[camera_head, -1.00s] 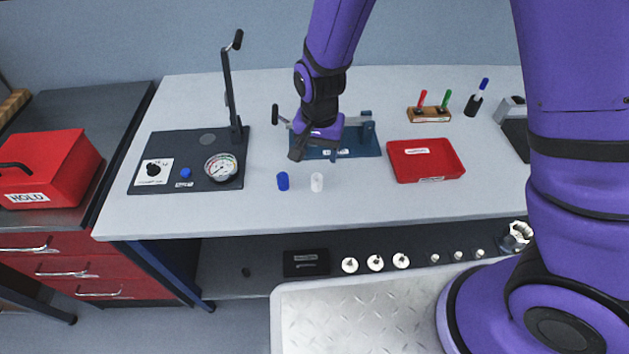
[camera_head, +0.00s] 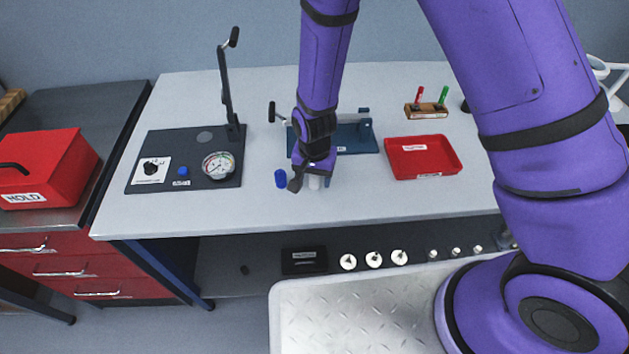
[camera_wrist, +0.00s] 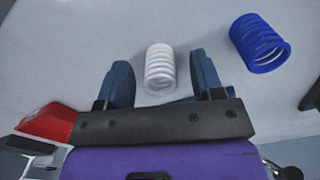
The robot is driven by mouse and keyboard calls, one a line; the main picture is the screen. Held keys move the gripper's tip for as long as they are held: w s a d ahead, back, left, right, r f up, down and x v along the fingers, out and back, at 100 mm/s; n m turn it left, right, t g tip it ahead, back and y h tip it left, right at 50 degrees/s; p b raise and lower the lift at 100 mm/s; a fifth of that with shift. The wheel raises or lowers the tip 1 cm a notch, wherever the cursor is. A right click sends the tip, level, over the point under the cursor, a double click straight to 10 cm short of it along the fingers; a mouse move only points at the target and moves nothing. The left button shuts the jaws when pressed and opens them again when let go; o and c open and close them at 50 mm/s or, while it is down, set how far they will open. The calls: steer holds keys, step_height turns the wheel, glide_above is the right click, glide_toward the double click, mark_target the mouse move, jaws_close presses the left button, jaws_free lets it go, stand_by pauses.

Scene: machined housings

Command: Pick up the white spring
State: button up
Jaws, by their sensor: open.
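The white spring (camera_wrist: 160,68) stands between the two spread fingers of my gripper (camera_wrist: 162,80) in the wrist view, with a gap visible on each side. In the head view the white spring (camera_head: 315,183) is partly hidden by my gripper (camera_head: 311,184), which is low over the table. The gripper is open. A blue spring (camera_head: 281,179) stands just left of the gripper in the head view. It also shows in the wrist view (camera_wrist: 260,43), outside the fingers at the upper right.
A red tray (camera_head: 422,157) lies to the right on the grey table (camera_head: 240,212). A dark gauge panel with a lever (camera_head: 185,160) is at the left, and a blue fixture (camera_head: 352,138) stands behind the gripper. The table front is clear.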

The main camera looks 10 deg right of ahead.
steer(key=shift+f, duration=0.1)
steer(key=c, duration=1)
